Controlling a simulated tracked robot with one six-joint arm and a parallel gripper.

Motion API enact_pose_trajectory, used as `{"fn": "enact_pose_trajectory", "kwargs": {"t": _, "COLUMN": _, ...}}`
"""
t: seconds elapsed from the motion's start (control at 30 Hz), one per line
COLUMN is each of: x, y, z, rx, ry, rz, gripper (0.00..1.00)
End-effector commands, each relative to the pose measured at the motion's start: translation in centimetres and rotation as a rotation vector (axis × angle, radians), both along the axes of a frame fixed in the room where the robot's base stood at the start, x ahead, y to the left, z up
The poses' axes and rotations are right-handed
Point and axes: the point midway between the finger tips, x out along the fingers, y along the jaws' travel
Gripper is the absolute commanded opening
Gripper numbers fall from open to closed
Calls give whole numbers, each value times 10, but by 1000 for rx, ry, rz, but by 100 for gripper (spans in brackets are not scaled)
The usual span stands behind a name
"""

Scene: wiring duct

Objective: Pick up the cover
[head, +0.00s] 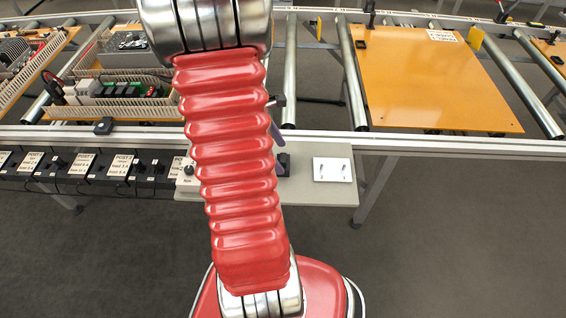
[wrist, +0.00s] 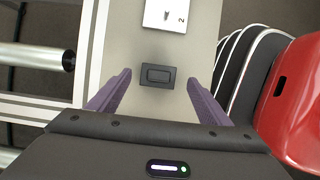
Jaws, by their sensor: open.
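A small dark block (wrist: 157,75) with a rectangular inset lies on a pale grey shelf; it may be the cover, but I cannot tell for certain. My gripper (wrist: 159,79) is open, with one purple finger on each side of the block. There is a gap on both sides, and nothing is held. In the head view the dark block (head: 283,164) shows at the right edge of my red arm. The arm hides most of my gripper there.
The pale shelf (head: 318,194) also bears a white plate (head: 333,169), beside the block. A conveyor with metal rollers (head: 291,70) runs behind. It carries an orange board (head: 425,85) at right and a wiring panel (head: 115,90) at left. Labelled black bins (head: 85,170) line the front left.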

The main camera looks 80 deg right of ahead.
Motion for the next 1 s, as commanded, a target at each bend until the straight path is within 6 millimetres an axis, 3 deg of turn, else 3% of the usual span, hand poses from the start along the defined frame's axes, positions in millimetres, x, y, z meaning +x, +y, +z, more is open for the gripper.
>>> {"fn": "enact_pose_trajectory", "kwargs": {"t": 0.4, "x": -15, "y": -6, "z": -41, "rx": 3, "ry": 1, "rz": -1, "gripper": 72}}
{"fn": "enact_pose_trajectory", "kwargs": {"t": 1.0, "x": -15, "y": -6, "z": -43, "rx": 1, "ry": 0, "rz": 1, "gripper": 70}}
